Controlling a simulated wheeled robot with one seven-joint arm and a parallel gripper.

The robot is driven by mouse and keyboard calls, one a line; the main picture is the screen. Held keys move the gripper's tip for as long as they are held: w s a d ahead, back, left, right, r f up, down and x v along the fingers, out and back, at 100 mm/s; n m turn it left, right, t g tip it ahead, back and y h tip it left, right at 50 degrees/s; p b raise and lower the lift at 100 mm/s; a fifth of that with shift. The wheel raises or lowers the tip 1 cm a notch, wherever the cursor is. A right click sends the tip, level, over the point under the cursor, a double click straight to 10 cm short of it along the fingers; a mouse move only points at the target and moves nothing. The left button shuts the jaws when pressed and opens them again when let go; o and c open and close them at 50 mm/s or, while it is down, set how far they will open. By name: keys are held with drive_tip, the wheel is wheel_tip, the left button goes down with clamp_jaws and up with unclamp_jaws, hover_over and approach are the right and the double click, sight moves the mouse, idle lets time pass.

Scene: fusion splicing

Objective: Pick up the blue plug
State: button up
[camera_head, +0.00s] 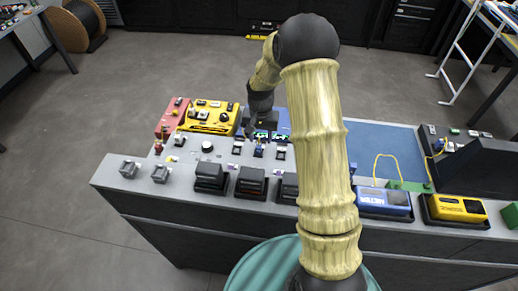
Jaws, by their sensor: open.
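A small blue piece that looks like the blue plug (258,151) stands in a row of small grey and dark parts on the grey bench top. My gripper (260,131) points down over the bench, just behind and above this piece, and appears apart from it. The gripper is open with nothing seen between its fingers. Its fingertips are small and dark in this view, so the exact gap to the plug is hard to tell.
A yellow tray (209,118) and a red tray (172,119) lie left of my gripper. Several dark boxes (251,182) line the front edge. A blue device (384,201) and a yellow device (458,209) stand right. The blue mat (385,143) has free room.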

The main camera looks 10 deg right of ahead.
sight(259, 145)
drive_tip(key=shift+w+a+f+p, duration=0.15)
drive_tip(key=shift+f+p, duration=0.35)
drive_tip(key=shift+f, duration=0.85)
drive_tip(key=shift+s+a+f+p, duration=0.15)
drive_tip(key=shift+f+p, duration=0.35)
drive_tip(key=shift+f, duration=0.8)
drive_tip(key=shift+w, duration=0.15)
clamp_jaws()
drive_tip(key=shift+r, duration=0.1)
wheel_tip(259, 145, up, 10)
drive_tip(key=shift+b, duration=1.2)
